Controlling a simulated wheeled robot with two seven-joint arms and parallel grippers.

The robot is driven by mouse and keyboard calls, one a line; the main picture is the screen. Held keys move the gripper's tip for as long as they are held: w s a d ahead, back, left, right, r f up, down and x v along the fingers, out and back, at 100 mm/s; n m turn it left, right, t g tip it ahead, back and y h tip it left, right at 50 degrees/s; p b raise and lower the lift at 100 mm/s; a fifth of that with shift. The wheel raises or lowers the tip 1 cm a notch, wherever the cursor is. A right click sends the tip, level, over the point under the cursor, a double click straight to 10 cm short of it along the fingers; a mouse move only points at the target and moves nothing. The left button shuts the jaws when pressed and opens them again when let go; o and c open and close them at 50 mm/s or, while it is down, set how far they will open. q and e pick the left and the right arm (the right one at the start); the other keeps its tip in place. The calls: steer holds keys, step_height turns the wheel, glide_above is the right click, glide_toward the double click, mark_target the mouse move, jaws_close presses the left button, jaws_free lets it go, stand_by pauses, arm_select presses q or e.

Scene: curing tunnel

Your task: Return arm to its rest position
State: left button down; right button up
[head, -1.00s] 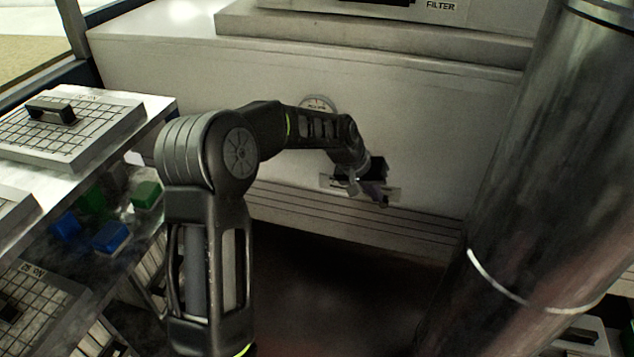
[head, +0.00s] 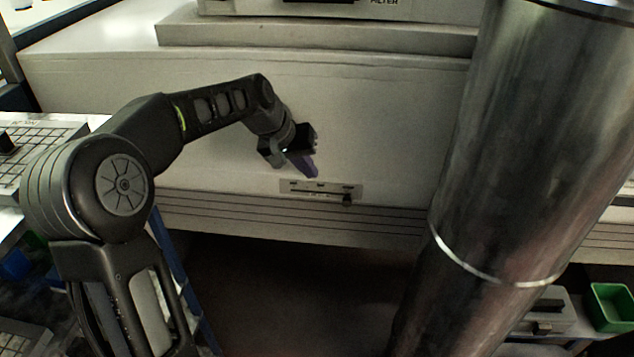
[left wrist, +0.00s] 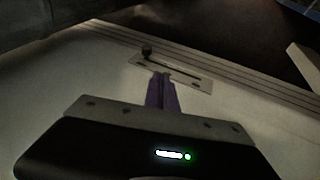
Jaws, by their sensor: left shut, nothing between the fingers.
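My left arm reaches in from the left in the head view, with its elbow bent. My left gripper (head: 308,170) is shut and empty, its purple fingers pressed together. It is in front of the white machine's front panel, just above a slider plate (head: 292,186) with a dark knob (head: 347,199) at the right end of its slot. In the left wrist view the shut fingers (left wrist: 161,80) point toward the same plate (left wrist: 190,79). The knob (left wrist: 146,49) is beyond the fingertips there; I cannot tell the exact gap. My right gripper is not in view.
A rack with a gridded tray (head: 50,135) and blue bins is at the left. A green bin (head: 611,305) is at the lower right. The dark floor below the machine is clear.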

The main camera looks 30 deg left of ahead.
arm_select(q)
steer(key=shift+s+a+r, duration=0.1)
steer(key=shift+s+r, duration=0.15)
steer(key=shift+r, duration=0.35)
steer(key=s+d+f+g, duration=0.15)
steer(key=d+f, duration=0.25)
steer(key=f, duration=0.5)
steer(key=s+d+f, duration=0.3)
steer(key=d+f, duration=0.2)
steer(key=f, duration=0.3)
steer(key=s+d+f+g, duration=0.15)
steer(key=d+f, duration=0.25)
steer(key=f, duration=0.5)
steer(key=s+d+f, duration=0.4)
steer(key=s+f, duration=0.1)
steer(key=s, duration=0.3)
steer(key=s+d+f+m+g+h, duration=0.1)
steer(key=s+d+f, duration=0.2)
steer(key=s, duration=0.5)
steer(key=s+d+f, duration=0.4)
steer(key=s+f, duration=0.2)
steer(key=s, duration=0.2)
steer(key=shift+s+d+f+m+g+h, duration=0.25)
steer(key=shift+d+f+m+g+h, duration=0.05)
steer(key=shift+d, duration=0.05)
